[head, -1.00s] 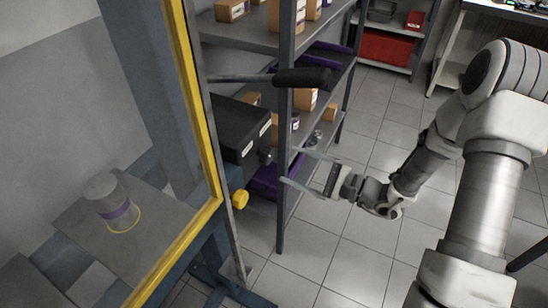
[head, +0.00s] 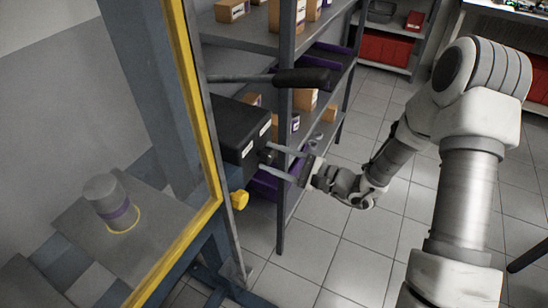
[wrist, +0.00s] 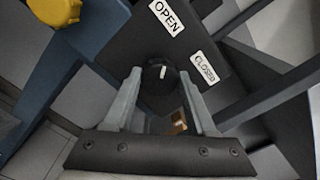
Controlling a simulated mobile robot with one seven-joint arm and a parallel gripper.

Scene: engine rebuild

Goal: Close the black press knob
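The black press knob (wrist: 160,75) is on the face of a black box (head: 238,128) with labels OPEN (wrist: 167,16) and CLOSED (wrist: 204,69). The white mark on the knob shows in the wrist view. My gripper (wrist: 162,78) is open, with its two fingers on either side of the knob. I cannot tell whether the fingers touch it. In the head view my gripper (head: 267,158) reaches the box from the right and the knob is small and dark between the fingertips.
A yellow knob (head: 239,200) sits on the press frame below the box. A black-handled lever (head: 301,78) juts out above it. A yellow-edged guard (head: 207,150) stands at left. A shelf with boxes (head: 287,150) is behind.

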